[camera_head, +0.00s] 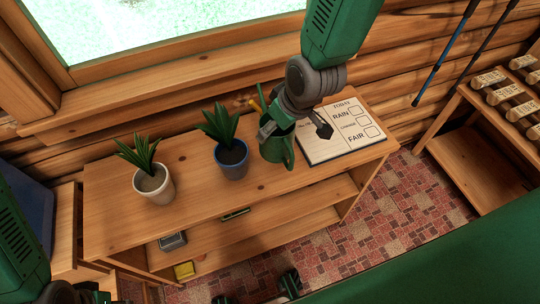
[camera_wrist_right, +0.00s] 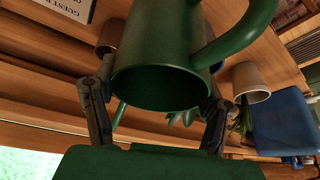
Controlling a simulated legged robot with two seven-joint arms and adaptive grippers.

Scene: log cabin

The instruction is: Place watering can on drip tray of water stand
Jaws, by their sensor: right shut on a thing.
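The green watering can (camera_head: 275,152) is at the right part of the wooden shelf top, between the blue pot and the open book. My right gripper (camera_head: 270,129) is shut on it from above. In the right wrist view, the can (camera_wrist_right: 165,50) sits between the two fingers, with its round dark opening facing the camera and its handle at the right. I cannot tell whether its base touches the shelf. Only a cut-off part of my left arm's end shows at the lower left, so its jaw state is unclear. I cannot make out the drip tray or water stand.
A white pot (camera_head: 155,186) and a blue pot (camera_head: 232,163) with plants stand left of the can on the shelf (camera_head: 110,205). The open book (camera_head: 335,125) lies at its right. A blue object (camera_head: 38,215) is at the left edge. A wooden rack (camera_head: 480,160) stands far right.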

